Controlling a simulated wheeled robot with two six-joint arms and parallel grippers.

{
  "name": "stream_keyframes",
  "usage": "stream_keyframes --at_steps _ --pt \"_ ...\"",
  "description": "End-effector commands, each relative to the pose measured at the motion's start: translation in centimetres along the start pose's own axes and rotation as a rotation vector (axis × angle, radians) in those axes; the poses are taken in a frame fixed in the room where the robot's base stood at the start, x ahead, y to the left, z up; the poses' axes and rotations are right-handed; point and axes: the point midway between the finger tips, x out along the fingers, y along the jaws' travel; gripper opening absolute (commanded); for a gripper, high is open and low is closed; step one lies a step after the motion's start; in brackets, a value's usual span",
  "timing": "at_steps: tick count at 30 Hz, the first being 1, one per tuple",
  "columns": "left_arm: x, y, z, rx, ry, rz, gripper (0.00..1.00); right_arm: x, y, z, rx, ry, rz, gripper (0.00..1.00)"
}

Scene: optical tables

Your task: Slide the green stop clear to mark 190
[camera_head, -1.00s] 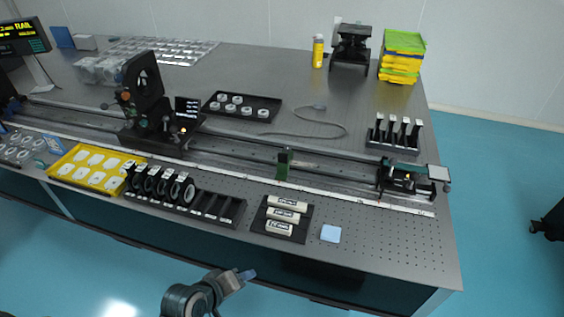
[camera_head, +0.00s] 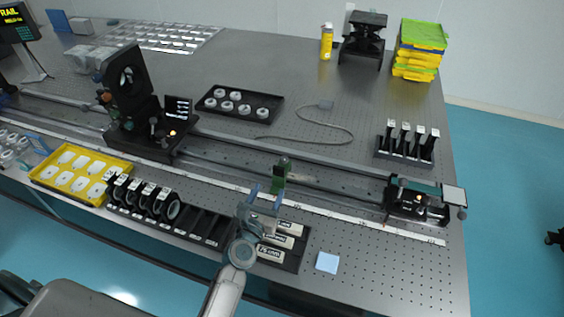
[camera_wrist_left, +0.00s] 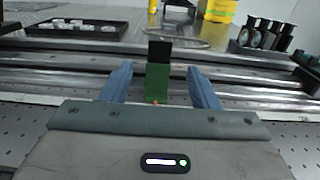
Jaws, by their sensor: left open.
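The green stop (camera_head: 279,173) stands upright on the rail (camera_head: 330,182), left of the carriage at the rail's right end. In the left wrist view the green stop (camera_wrist_left: 158,80) shows between my fingertips, with a black upper part. My left gripper (camera_head: 264,191) is open, just in front of the stop on the near side of the rail. Its blue fingers (camera_wrist_left: 160,88) stand apart on either side of the stop, with gaps showing. A white scale strip (camera_head: 345,217) runs along the near side of the rail; its marks are too small to read. My right gripper is not in view.
A black carriage (camera_head: 418,201) sits at the rail's right end, and a tall black mount (camera_head: 145,115) stands on the left. A tray of white labelled bars (camera_head: 293,264) lies below my left gripper. The rail between stop and right carriage looks clear.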

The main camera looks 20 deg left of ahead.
Motion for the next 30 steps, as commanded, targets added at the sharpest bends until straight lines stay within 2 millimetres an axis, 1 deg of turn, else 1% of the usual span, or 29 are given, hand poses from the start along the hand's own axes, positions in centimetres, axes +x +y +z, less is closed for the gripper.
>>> stream_keyframes --at_steps 5,8,12,15,18,21,29,30 --pt "2.8 0.0 0.3 0.005 -0.003 -0.001 0.55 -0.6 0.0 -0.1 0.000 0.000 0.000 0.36" --pt "4.8 0.0 0.4 0.004 -0.004 -0.001 0.55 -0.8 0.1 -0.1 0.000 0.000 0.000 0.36" --pt "7.3 0.0 0.2 0.007 -0.003 -0.001 0.55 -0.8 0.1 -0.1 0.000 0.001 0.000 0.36" --pt "8.7 0.0 0.1 0.006 -0.002 -0.002 0.55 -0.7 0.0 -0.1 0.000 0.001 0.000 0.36" --pt "9.7 0.0 0.1 0.006 -0.001 -0.002 0.55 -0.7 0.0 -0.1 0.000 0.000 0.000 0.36" --pt "10.2 0.0 0.1 0.007 -0.001 -0.002 0.55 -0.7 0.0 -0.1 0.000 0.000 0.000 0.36" --pt "10.3 0.0 0.1 0.007 -0.001 -0.002 0.55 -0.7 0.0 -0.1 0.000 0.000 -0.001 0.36" --pt "10.3 0.0 0.1 0.007 -0.001 -0.002 0.53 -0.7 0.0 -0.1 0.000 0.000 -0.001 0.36"
